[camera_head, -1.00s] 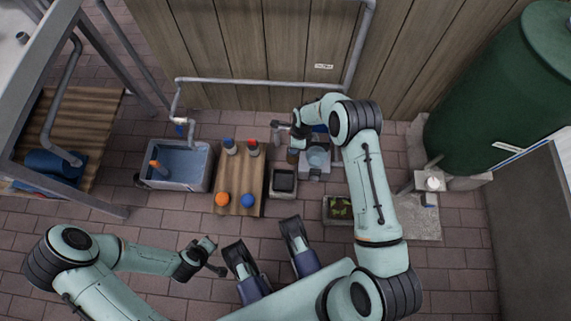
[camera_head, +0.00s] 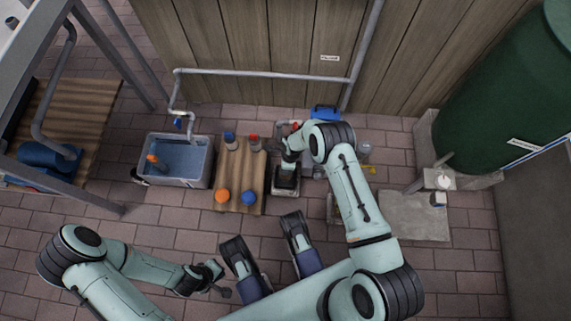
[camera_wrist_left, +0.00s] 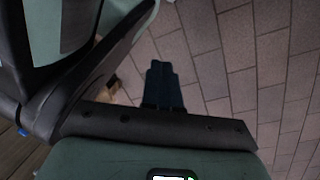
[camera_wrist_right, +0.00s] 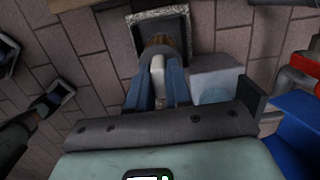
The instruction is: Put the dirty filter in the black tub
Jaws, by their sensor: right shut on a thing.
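The dirty filter (camera_wrist_right: 158,43) is brown with a pale end and sits between the fingers of my right gripper (camera_wrist_right: 159,85), which is shut on it. The black tub (camera_wrist_right: 180,14) is a small square container with a grey rim and dark inside. In the right wrist view the filter overlaps the tub's opening; its exact height there is unclear. In the head view my right gripper (camera_head: 288,165) is over the tub (camera_head: 285,191) and hides part of it. My left gripper (camera_wrist_left: 163,85) is shut and empty, with its fingers together; it also shows low in the head view (camera_head: 220,278).
A grey water basin (camera_head: 201,165) stands further left. A clear housing (camera_wrist_right: 215,82) and blue object (camera_wrist_right: 297,125) are beside my right gripper.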

